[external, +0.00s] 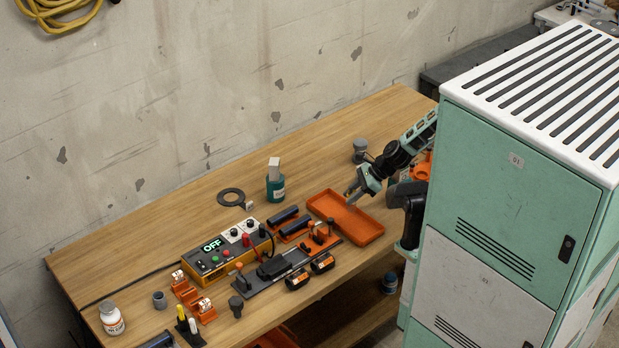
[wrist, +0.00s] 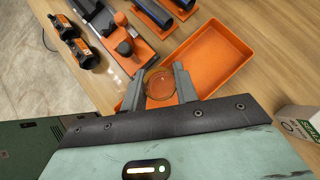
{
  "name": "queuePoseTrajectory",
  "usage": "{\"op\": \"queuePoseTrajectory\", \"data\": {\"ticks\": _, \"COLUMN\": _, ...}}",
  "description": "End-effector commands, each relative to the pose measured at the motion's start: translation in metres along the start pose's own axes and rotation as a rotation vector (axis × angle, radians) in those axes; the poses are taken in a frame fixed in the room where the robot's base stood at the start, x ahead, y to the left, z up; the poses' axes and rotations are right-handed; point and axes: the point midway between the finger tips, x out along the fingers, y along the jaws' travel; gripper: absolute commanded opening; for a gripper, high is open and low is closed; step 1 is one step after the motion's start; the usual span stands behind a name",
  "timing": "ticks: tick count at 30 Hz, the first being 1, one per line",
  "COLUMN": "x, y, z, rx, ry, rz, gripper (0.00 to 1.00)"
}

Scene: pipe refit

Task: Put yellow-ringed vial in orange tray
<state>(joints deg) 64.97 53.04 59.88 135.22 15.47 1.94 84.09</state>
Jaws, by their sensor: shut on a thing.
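The orange tray (external: 345,217) lies on the wooden bench, right of the fixtures; in the wrist view its floor (wrist: 215,60) fills the space beyond my fingers. My gripper (external: 351,193) is over the tray's far side. In the wrist view its two grey fingers (wrist: 158,84) are shut on a clear, round-topped vial (wrist: 160,86) with a thin yellowish rim. The vial is seen nearly end-on against the tray's orange, so its height above the floor is hard to tell. In the external view it is too small to make out.
Two dark cylinders in orange holders (external: 290,222) stand just left of the tray. A control box reading OFF (external: 215,252) and a grey fixture plate (external: 275,272) are farther left. Bare bench lies behind the tray.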

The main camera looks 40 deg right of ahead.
Motion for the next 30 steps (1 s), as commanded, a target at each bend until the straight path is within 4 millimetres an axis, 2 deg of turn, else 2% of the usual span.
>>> {"op": "queuePoseTrajectory", "data": {"ticks": 1, "x": 0.007, "y": 0.001, "z": -0.006, "rx": 0.002, "ry": -0.002, "rz": 0.002, "gripper": 0.07}}
{"op": "queuePoseTrajectory", "data": {"ticks": 8, "x": 0.02, "y": 0.0, "z": -0.02, "rx": 0.0, "ry": 0.0, "rz": 0.0, "gripper": 0.07}}
{"op": "queuePoseTrajectory", "data": {"ticks": 15, "x": 0.042, "y": 0.001, "z": -0.042, "rx": 0.001, "ry": 0.0, "rz": 0.002, "gripper": 0.07}}
{"op": "queuePoseTrajectory", "data": {"ticks": 26, "x": 0.045, "y": 0.0, "z": -0.045, "rx": 0.0, "ry": 0.0, "rz": -0.001, "gripper": 0.07}}
{"op": "queuePoseTrajectory", "data": {"ticks": 27, "x": 0.045, "y": 0.0, "z": -0.045, "rx": 0.0, "ry": 0.0, "rz": -0.001, "gripper": 0.32}}
{"op": "queuePoseTrajectory", "data": {"ticks": 29, "x": 0.045, "y": 0.0, "z": -0.045, "rx": 0.0, "ry": 0.0, "rz": -0.001, "gripper": 0.49}}
{"op": "queuePoseTrajectory", "data": {"ticks": 30, "x": 0.045, "y": 0.0, "z": -0.045, "rx": 0.0, "ry": 0.0, "rz": -0.001, "gripper": 0.51}}
